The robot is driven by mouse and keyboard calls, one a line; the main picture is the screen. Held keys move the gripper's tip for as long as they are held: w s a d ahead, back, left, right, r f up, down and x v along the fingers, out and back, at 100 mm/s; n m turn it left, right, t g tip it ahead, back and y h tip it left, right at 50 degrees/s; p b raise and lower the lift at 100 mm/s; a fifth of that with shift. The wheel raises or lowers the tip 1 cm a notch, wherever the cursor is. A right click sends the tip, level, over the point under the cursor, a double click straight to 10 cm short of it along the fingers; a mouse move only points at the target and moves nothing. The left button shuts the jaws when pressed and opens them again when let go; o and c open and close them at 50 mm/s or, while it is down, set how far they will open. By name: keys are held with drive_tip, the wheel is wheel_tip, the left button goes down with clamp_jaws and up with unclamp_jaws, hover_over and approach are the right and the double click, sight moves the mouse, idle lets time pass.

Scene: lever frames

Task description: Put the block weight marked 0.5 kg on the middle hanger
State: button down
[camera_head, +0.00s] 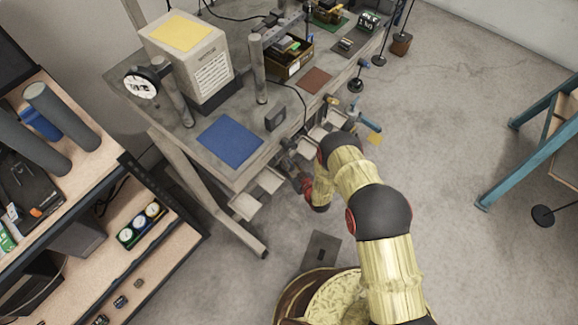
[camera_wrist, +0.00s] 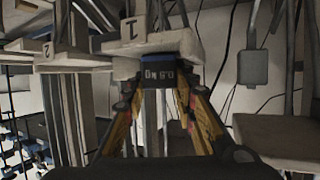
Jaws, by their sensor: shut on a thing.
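My gripper (camera_wrist: 166,78) is shut on a small dark block (camera_wrist: 159,76) with pale marking, seen in the wrist view. The marking is too blurred to read surely. The block is close to the edge of a pale tray (camera_wrist: 155,43) with a piece marked 1 (camera_wrist: 130,32); I cannot tell whether they touch. To the left is another pale tray (camera_wrist: 75,62) by a piece marked 2 (camera_wrist: 47,49). In the head view my gripper (camera_head: 303,183) is small and dark beside the bench's front edge, and the block cannot be made out. Pale trays (camera_head: 243,206) hang along that edge.
The bench (camera_head: 180,130) bears a blue mat (camera_head: 229,141), a pale box (camera_head: 213,75) and a dial gauge (camera_head: 141,83). Another pale tray (camera_wrist: 280,140) is at right in the wrist view.

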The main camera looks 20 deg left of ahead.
drive_tip(key=shift+f, duration=0.15)
drive_tip(key=c, duration=1.7)
unclamp_jaws()
drive_tip(key=shift+s+d+r, duration=0.1)
drive_tip(key=shift+s+r, duration=0.05)
drive_tip(key=shift+r, duration=0.1)
drive_tip(key=p+v, duration=0.3)
drive_tip(key=v, duration=0.8)
drive_tip(key=shift+s+d+r, duration=0.15)
drive_tip(key=shift+s+d, duration=0.05)
drive_tip(key=shift+d, duration=0.05)
drive_tip(key=shift+w, duration=0.1)
